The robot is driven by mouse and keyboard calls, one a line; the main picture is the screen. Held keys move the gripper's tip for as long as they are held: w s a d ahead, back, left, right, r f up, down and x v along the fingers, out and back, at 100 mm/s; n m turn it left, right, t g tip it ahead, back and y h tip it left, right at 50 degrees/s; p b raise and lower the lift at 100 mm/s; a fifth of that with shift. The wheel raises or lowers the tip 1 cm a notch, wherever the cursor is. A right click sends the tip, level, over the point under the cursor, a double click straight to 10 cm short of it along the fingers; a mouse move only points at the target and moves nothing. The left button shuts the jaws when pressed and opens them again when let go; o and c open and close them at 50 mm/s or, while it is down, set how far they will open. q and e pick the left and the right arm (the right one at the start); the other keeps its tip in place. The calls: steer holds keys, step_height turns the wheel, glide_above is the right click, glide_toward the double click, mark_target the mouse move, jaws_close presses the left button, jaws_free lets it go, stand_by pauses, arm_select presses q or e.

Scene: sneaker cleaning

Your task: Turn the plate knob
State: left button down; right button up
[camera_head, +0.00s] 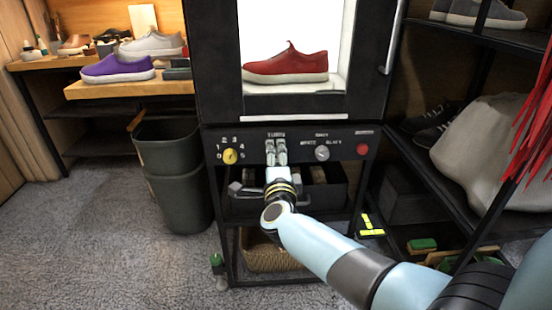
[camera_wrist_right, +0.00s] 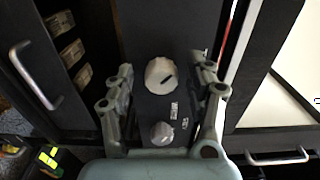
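The control panel (camera_head: 300,141) sits below a lit box. A pale knob under the "TURN" label is largely hidden by my right gripper (camera_head: 277,152) in the head view. In the right wrist view this knob (camera_wrist_right: 160,75) shows between the two spread fingers of my right gripper (camera_wrist_right: 160,92), with gaps on both sides. I take it to be the plate knob. A second pale knob (camera_head: 321,152) is to its right, and also shows lower in the wrist view (camera_wrist_right: 162,133). My left gripper is not in view.
A yellow dial (camera_head: 230,156) with numbers is at the panel's left and a red button (camera_head: 362,149) at its right. A red sneaker (camera_head: 287,67) stands in the lit box above. A dark drawer (camera_head: 325,198) is just below. A grey bin (camera_head: 177,168) stands left.

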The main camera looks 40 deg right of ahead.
steer(key=v, duration=1.2)
stand_by(0.3)
